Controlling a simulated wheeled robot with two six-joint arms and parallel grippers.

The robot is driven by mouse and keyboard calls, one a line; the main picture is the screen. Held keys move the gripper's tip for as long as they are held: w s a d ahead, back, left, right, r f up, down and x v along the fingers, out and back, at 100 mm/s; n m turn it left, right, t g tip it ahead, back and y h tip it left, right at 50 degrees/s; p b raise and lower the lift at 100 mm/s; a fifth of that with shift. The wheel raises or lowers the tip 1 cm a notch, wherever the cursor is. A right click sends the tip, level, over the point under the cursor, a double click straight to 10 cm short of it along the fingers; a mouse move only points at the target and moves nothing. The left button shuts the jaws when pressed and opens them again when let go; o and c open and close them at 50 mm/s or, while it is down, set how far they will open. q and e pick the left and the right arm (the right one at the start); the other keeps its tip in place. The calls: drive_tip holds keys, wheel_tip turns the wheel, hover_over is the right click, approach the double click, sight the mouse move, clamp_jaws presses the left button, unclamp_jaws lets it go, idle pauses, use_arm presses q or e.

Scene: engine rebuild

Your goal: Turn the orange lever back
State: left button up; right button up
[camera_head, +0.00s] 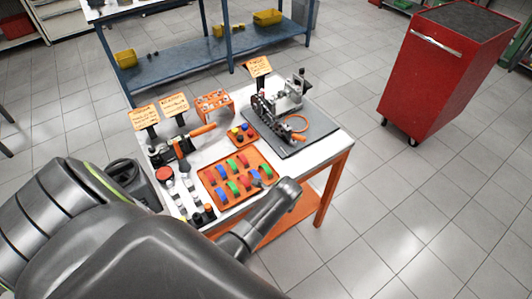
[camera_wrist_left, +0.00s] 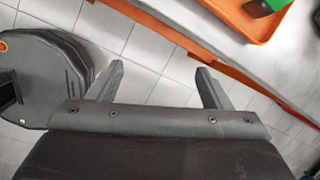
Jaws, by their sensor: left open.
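An orange-handled lever (camera_head: 203,130) lies over a dark device on the left part of the white table. My left gripper (camera_wrist_left: 160,70) is open and empty in the left wrist view, over the floor beside the table's orange edge. In the head view my left arm fills the lower left, and its fingers cannot be made out. My right gripper is not in view.
An orange tray (camera_head: 212,177) of coloured parts lies at the table's front; its corner shows in the wrist view (camera_wrist_left: 262,38). A red cabinet (camera_head: 432,75) stands right, with clear floor between.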

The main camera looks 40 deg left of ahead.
use_arm(q)
drive_tip(key=s+f+n+b, duration=0.1)
drive_tip(key=s+f+n, duration=0.2)
drive_tip(key=s+f, duration=0.2)
drive_tip(key=shift+s+a+f+h+b, duration=0.15)
drive_tip(key=shift+a+f+h+b, duration=0.2)
drive_tip(key=shift+f, duration=1.55)
drive_tip(key=shift+c, duration=0.4)
